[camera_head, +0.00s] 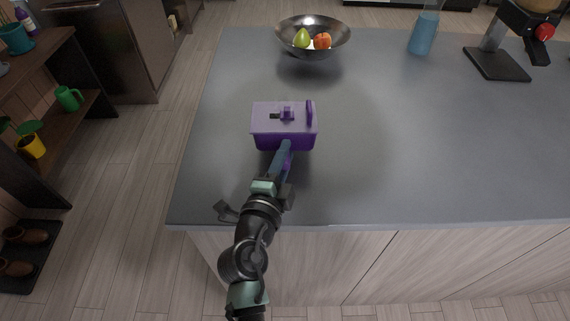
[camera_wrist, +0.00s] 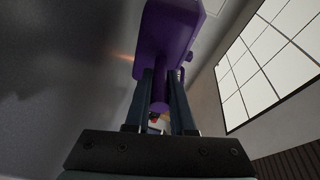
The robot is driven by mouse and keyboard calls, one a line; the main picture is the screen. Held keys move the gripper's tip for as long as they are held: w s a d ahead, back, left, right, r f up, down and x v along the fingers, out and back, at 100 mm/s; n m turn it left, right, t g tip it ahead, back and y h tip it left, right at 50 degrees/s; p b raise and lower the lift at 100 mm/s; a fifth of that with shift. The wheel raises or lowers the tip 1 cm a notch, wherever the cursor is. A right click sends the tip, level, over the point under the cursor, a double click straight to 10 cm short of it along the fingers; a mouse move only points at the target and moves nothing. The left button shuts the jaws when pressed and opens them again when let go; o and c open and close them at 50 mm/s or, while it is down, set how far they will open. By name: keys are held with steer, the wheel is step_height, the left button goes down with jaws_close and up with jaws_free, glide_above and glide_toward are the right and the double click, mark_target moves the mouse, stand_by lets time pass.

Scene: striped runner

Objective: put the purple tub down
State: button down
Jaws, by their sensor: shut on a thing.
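The purple tub (camera_head: 268,141) has a paler lidded top with a small knob and an upright tab at its right. It is over the left part of the grey counter (camera_head: 400,150). My gripper (camera_head: 285,151) reaches it from the near side and is shut on it. In the wrist view the tub (camera_wrist: 168,38) is at the top, with a purple part running down between the fingers of my gripper (camera_wrist: 160,82). I cannot tell whether the tub's base touches the counter.
A metal bowl (camera_head: 287,49) with a green pear and a red fruit stands behind the tub. A blue bottle (camera_head: 423,34) and a black-based machine (camera_head: 497,63) stand at the back right. The counter's middle and right are clear. A shelf (camera_head: 77,120) stands left.

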steer(key=shift+f, duration=1.35)
steer(key=shift+f+b, duration=0.15)
steer(key=shift+b, duration=0.25)
steer(key=c, duration=0.8)
jaws_free()
steer(key=shift+o, duration=0.2)
steer(key=shift+s+a, duration=0.1)
steer(key=shift+s, duration=0.15)
steer(key=b+v, duration=0.3)
steer(key=v, duration=0.7)
steer(key=shift+b+v, duration=0.3)
steer(key=shift+v, duration=0.5)
